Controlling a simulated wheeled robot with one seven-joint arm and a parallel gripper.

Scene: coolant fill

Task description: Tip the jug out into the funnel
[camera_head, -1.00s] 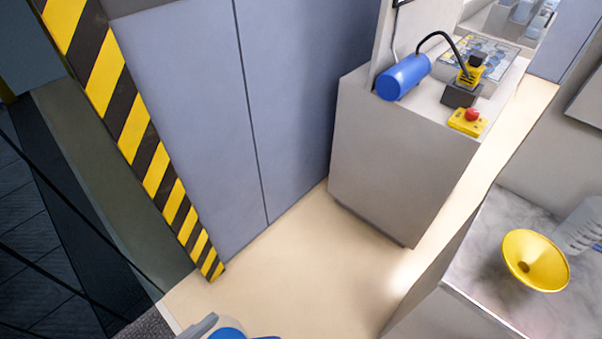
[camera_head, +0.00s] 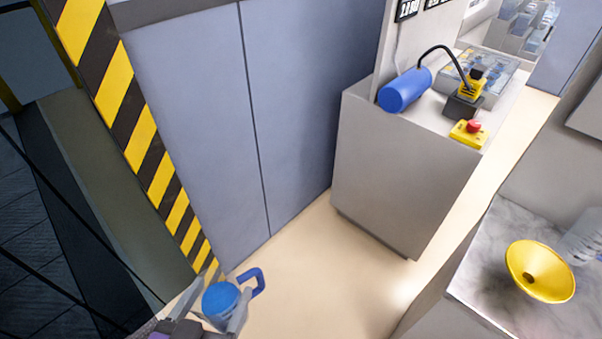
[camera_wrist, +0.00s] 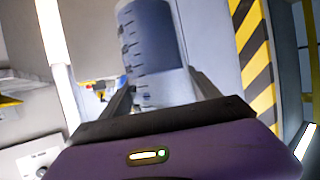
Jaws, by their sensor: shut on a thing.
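The jug (camera_head: 221,302) is at the bottom of the head view, with a blue top and a blue handle pointing right. In the wrist view the jug (camera_wrist: 150,50) is a clear cylinder with dark graduation marks and blue contents. My gripper (camera_head: 226,318) is shut on the jug, with a finger on either side of it. The yellow funnel (camera_head: 540,271) sits at the right of the head view on a marble-topped counter (camera_head: 493,265). The jug is well to the left of the funnel, apart from it. The jug's lower part is hidden in the head view.
A grey cabinet (camera_head: 400,180) stands at upper centre with a blue cylinder (camera_head: 405,91) and a yellow box with a red button (camera_head: 468,132) on it. A yellow-black striped post (camera_head: 140,130) is at left. Beige floor (camera_head: 310,270) lies clear between cabinet and counter.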

